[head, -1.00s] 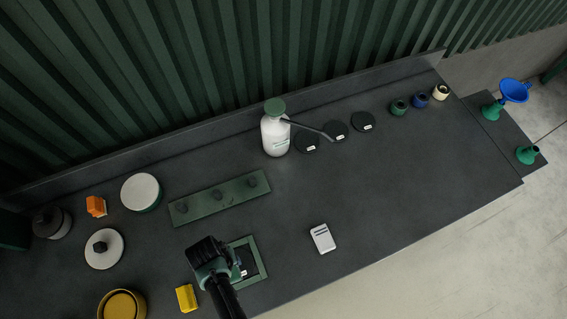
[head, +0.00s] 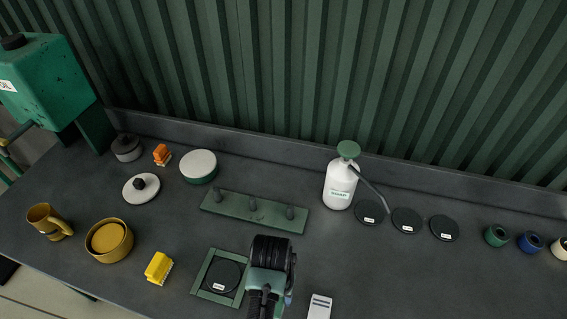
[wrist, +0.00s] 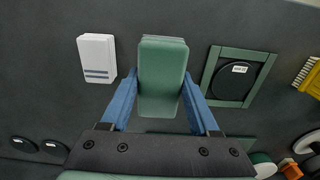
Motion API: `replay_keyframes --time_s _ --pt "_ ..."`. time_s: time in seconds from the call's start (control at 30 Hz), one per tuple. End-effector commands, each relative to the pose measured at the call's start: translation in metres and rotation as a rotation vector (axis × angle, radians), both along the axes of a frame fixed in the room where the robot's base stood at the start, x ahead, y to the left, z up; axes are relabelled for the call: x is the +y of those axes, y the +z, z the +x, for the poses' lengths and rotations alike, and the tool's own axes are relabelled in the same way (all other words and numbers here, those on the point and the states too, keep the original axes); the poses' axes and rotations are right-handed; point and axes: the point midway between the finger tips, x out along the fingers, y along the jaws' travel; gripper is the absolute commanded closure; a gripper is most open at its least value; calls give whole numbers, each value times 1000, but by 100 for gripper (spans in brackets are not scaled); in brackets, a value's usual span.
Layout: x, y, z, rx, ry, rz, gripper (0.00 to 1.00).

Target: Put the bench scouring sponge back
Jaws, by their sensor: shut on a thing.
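My gripper (wrist: 160,78) is shut on a green block, which looks like the scouring sponge (wrist: 162,60); its blue fingers press the two sides. The block is held above the dark bench, between a white box and a square green frame in the wrist view. In the head view my gripper (head: 270,278) is at the bottom centre, just right of the square green frame (head: 197,290). There my own wrist hides most of the sponge. A black disc (head: 222,275) with a white label lies inside the frame.
A yellow brush (head: 158,267) and yellow bowl (head: 107,250) stand left of the frame. A green pegged rack (head: 225,209) and white pump bottle (head: 339,188) are behind. Labelled black discs (head: 406,221) lie right of the bottle. A white box (head: 319,306) is near the front.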

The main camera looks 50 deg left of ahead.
Motion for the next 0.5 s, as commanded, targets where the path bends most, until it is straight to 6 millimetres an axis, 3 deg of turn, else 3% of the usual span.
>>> replay_keyframes --time_s 0.1,0.5 --pt "-1 -20 0 1 -1 -2 83" --pt "-1 -67 0 0 -1 -1 83"
